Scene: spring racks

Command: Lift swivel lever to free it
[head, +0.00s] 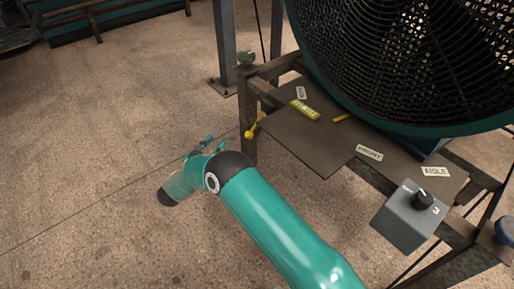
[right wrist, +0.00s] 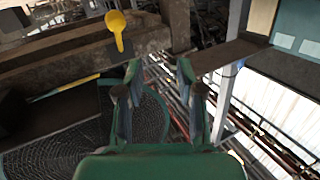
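A yellow lever with a rounded knob (head: 251,133) sticks out at the left edge of the bench under the big fan. In the right wrist view the yellow lever (right wrist: 116,25) shows at the upper left, in front of a rusty beam. My right gripper (head: 204,143) is to the left of the lever in the head view, apart from it. In the right wrist view its two fingers (right wrist: 160,88) are spread with nothing between them, and the lever lies up and left of the fingertips. My left gripper is not in view.
The large fan (head: 405,55) with its teal rim stands over the bench top (head: 300,140). A yellow level (head: 304,110) and small labels lie there. A grey box with a black knob (head: 408,215) is at the right. A grey post (head: 226,45) stands behind.

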